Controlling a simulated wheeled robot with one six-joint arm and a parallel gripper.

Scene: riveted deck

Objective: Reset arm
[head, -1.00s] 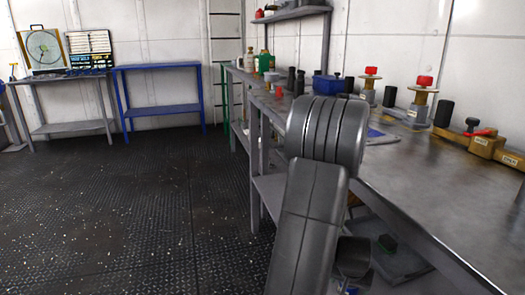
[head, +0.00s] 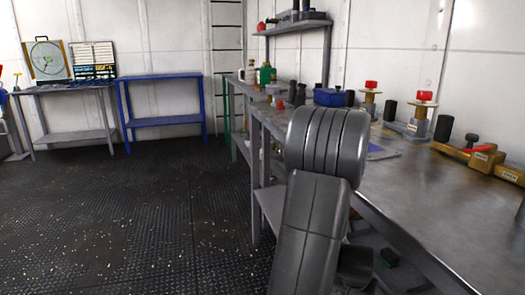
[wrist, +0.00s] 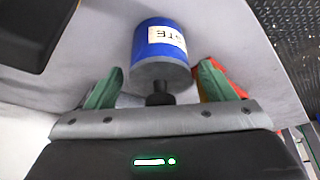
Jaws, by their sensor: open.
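My gripper (wrist: 162,82) shows in the wrist view with its two green-and-grey fingers wide apart. A blue cylinder (wrist: 153,40) with a pale label, partly readable as "STE", is just beyond the fingertips over a grey surface. A dark knob (wrist: 158,93) is at its near end, in line with the gap between the fingers; I cannot tell whether anything touches it. A red piece (wrist: 207,85) shows behind the right finger. In the head view my arm rises in front of the workbench (head: 440,205), and my gripper cannot be made out there.
The bench carries a blue container (head: 329,97), red-topped fittings (head: 425,97) and a brass valve with a red handle (head: 480,152). A wall shelf (head: 290,27) hangs above. A blue table (head: 165,121) and a grey table (head: 65,88) stand behind. The floor at left is clear.

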